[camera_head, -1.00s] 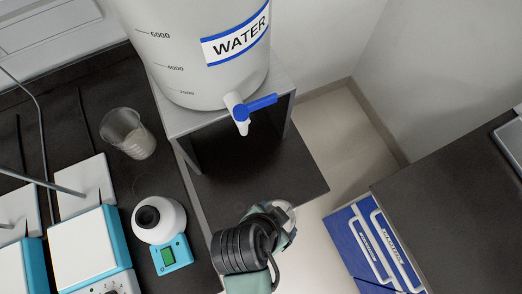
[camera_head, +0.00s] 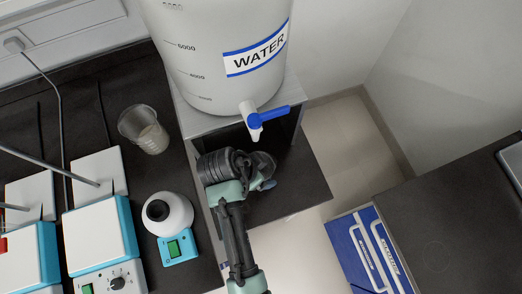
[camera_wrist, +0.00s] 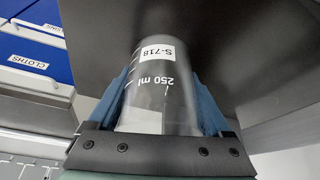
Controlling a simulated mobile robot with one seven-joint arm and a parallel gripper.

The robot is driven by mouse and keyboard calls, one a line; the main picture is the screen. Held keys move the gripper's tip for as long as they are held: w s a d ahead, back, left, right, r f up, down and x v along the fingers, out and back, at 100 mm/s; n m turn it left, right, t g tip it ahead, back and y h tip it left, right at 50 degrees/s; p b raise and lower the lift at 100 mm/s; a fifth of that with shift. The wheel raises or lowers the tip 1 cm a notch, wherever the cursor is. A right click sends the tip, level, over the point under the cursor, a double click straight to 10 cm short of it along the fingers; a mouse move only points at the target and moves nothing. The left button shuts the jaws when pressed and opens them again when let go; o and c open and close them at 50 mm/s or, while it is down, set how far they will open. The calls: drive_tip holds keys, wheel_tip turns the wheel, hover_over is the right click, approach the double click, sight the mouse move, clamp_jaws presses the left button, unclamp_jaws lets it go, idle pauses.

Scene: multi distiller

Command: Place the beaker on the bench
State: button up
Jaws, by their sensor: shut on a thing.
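My gripper (camera_wrist: 160,98) is shut on a clear glass beaker (camera_wrist: 162,82) marked "250 ml" with a white "S-718" label. The blue fingers press on both sides of it. The held beaker is mostly hidden there by my wrist. I cannot tell whether its base touches the bench. A dark surface also fills the upper right of the wrist view (camera_wrist: 255,45).
The white WATER tank (camera_head: 215,60) with a blue tap (camera_head: 266,114) stands on a grey stand (camera_head: 185,112). Another beaker (camera_head: 145,130), a white round vessel (camera_head: 168,214) on a small blue device and blue-white instruments (camera_head: 100,235) are at left.

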drive_tip(key=shift+f, duration=0.25)
drive_tip(key=shift+f, duration=0.2)
drive_tip(key=o, duration=1.2)
drive_tip(key=shift+r, duration=0.1)
drive_tip(key=v, duration=1.2)
drive_tip(key=shift+d+r, duration=0.1)
drive_tip(key=shift+r, duration=0.1)
